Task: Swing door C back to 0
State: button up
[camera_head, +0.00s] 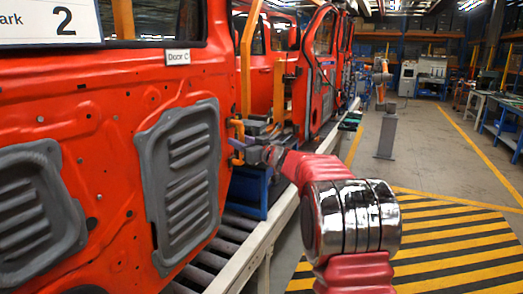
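Door C (108,110) is a large red panel filling the left of the head view, with a small "Door C" label (177,57) near its top. Grey ribbed panels (184,165) are set in its face. An orange handle (236,128) sticks out from its right edge. My arm reaches from the lower right, and my grey gripper (247,148) is at the handle, its fingers overlapping it in the picture. The fingers are small and partly hidden, so I cannot tell whether they are closed on the handle.
More red vehicle bodies (318,75) stand behind along the line. A conveyor with rollers (222,252) runs below. Yellow-black striped floor (450,245) lies at right; a grey pedestal (387,135) stands beyond.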

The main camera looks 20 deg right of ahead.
jog(key=v, duration=1.2)
jog(key=shift+d, duration=0.4)
